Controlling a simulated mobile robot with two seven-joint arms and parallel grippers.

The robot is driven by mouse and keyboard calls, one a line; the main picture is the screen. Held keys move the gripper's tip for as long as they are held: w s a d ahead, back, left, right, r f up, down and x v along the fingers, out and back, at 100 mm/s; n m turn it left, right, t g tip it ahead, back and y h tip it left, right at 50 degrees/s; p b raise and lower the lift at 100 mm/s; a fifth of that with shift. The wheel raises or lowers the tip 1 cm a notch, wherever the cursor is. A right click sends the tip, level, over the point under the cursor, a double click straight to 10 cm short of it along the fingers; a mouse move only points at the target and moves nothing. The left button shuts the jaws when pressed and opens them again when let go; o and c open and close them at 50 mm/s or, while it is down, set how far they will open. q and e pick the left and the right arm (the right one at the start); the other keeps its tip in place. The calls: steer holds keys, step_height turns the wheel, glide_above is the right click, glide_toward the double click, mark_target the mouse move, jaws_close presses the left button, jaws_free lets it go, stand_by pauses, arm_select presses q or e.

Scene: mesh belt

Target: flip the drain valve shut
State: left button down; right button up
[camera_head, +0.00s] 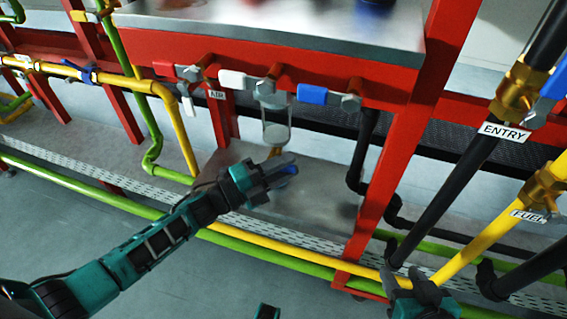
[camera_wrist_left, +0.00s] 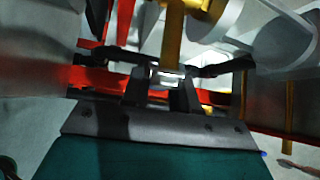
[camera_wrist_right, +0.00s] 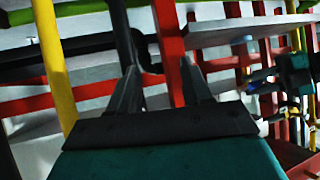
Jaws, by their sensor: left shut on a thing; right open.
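My left gripper (camera_head: 276,172) is just below a clear glass bowl (camera_head: 276,128) that hangs under the red beam. A short brass stem (camera_head: 275,152) comes down from the bowl to the gripper, and a small blue part (camera_head: 289,170), perhaps the drain valve's handle, shows at the fingertips. In the left wrist view the fingers (camera_wrist_left: 165,78) meet at the lower end of the brass stem (camera_wrist_left: 173,35). They hide most of what they hold, and I see no drain label. My right gripper (camera_head: 420,286) is open and empty; its spread fingers (camera_wrist_right: 160,85) show in the right wrist view.
Red-, white- and blue-handled valves (camera_head: 312,94) line the red beam above. A red post (camera_head: 385,185) stands between the grippers. Black and yellow pipes with ENTRY (camera_head: 504,132) and FUEL (camera_head: 529,216) labels are at right. A metal plate (camera_head: 310,205) lies below the bowl.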

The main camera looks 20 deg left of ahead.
arm_select(q)
steer(key=shift+m+g+y+p, duration=0.3)
steer(key=shift+m+g+p, duration=0.2)
steer(key=shift+m+p, duration=0.25)
steer(key=shift+f, duration=0.25)
steer(key=shift+f+m, duration=0.2)
steer(key=shift+m, duration=0.05)
arm_select(e)
steer(key=shift+s+d+r, duration=0.25)
steer(key=shift+d+r, duration=0.3)
arm_select(q)
steer(key=c, duration=1)
jaws_free()
steer(key=shift+o, duration=0.2)
steer(key=p+v, duration=0.2)
steer(key=v, duration=1.1)
steer(key=shift+r, duration=0.3)
arm_select(e)
steer(key=shift+a+r, duration=0.1)
steer(key=shift+r, duration=0.75)
arm_select(q)
steer(key=shift+d+y, duration=0.1)
steer(key=shift+y, duration=0.2)
